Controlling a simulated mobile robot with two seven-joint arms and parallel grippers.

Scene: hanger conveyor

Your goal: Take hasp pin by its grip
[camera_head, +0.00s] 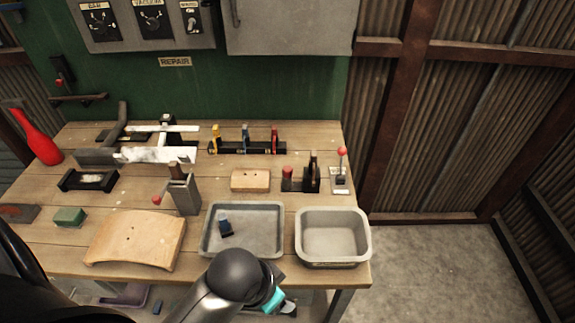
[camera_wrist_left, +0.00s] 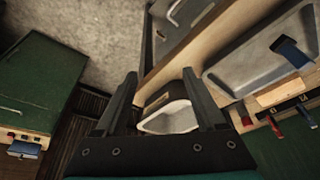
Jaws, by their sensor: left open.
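I cannot make out for certain which thing is the hasp pin. My right gripper is not in view.
A deeper grey bin (camera_head: 332,262) stands at the bench's right front corner. A curved wooden board (camera_head: 135,238) lies left of the tray. A vise-like block (camera_head: 184,192), a red-knobbed lever (camera_head: 341,170) and a rack of coloured handles (camera_head: 246,147) stand farther back.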

